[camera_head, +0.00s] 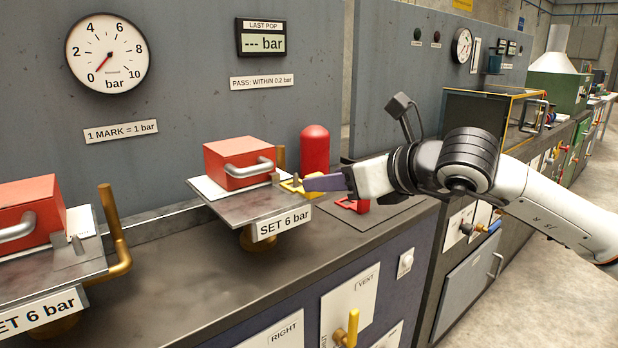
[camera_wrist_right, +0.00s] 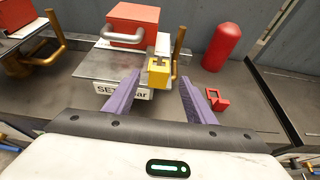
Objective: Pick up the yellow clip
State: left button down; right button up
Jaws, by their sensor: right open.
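The yellow clip (camera_head: 293,189) is at the right edge of the middle "SET 6 bar" platform, partly hidden behind my gripper in the head view. The right wrist view shows it as a small yellow block (camera_wrist_right: 158,72) with a notch. My right gripper (camera_head: 308,184) comes in from the right with its purple fingers at the clip. In the wrist view its fingers (camera_wrist_right: 160,77) are open, with the clip appearing between the tips. Whether they touch it I cannot tell. My left gripper is not in view.
A red block with a grey handle (camera_head: 240,160) sits on the platform (camera_head: 240,207). A brass pipe (camera_wrist_right: 179,50) rises close by the clip. A red cylinder (camera_head: 315,148) and a red clip (camera_head: 354,205) stand to the right. A similar platform (camera_head: 70,262) is at the left.

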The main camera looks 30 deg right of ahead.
aim_at(313, 174)
jog(key=p+x, duration=0.1)
jog(key=x, duration=0.1)
jog(key=p+x, duration=0.1)
jog(key=x, duration=0.1)
jog(key=shift+w+a+r+p, duration=0.15)
jog(key=shift+w+p, duration=0.2)
jog(key=shift+p, duration=0.05)
jog(key=shift+w+f, duration=0.2)
jog(key=shift+w, duration=0.1)
jog(key=shift+w+f, duration=0.1)
jog(key=c, duration=1)
jog(key=shift+c, duration=0.6)
